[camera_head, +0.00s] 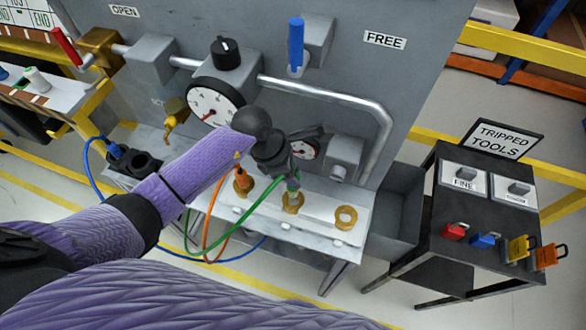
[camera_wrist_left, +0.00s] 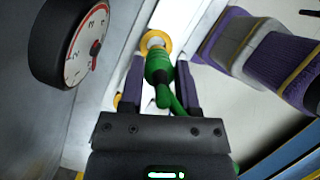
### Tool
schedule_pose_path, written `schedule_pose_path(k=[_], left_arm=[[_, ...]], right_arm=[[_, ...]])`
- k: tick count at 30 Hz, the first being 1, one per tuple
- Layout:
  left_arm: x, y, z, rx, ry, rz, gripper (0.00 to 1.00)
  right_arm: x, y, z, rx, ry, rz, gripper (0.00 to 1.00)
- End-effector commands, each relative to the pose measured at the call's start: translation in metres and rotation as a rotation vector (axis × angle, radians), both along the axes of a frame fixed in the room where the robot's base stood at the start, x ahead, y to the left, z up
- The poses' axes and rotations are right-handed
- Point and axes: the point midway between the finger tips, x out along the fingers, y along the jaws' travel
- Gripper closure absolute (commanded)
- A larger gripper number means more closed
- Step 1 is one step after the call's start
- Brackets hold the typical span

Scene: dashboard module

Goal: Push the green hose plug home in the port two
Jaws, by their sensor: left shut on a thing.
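The green hose plug (camera_head: 293,184) is upright at the middle brass port ring (camera_head: 292,203) on the white ledge. My left gripper (camera_head: 291,172) is shut on the plug from above. In the left wrist view the green plug (camera_wrist_left: 158,70) lies between the two fingers, its far end overlapping a brass ring (camera_wrist_left: 156,41). How deep the plug sits cannot be told. The green hose (camera_head: 240,232) loops from it down to the left. My right gripper is not in view.
An orange plug (camera_head: 242,178) stands at the left ring. The right ring (camera_head: 345,217) is empty. A pressure gauge (camera_head: 213,103) and a bent pipe (camera_head: 350,97) stand behind. A black tool stand (camera_head: 470,225) is at the right.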

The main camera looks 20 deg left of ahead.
Motion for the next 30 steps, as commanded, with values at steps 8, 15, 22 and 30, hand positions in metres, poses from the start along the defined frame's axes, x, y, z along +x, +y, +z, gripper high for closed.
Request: schedule_pose_path(k=[8,15,22,30], left_arm=[[0.0,0.0,-0.022,0.0,0.0,0.001,1.0],[0.0,0.0,-0.039,0.0,0.0,0.0,1.0],[0.0,0.0,-0.046,-0.001,-0.001,-0.001,1.0],[0.0,0.0,-0.045,-0.001,-0.001,-0.001,1.0]], right_arm=[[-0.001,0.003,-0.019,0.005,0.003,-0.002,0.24],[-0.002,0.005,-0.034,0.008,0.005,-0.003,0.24],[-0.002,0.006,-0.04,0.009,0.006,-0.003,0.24],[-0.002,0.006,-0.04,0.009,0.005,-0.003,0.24]])
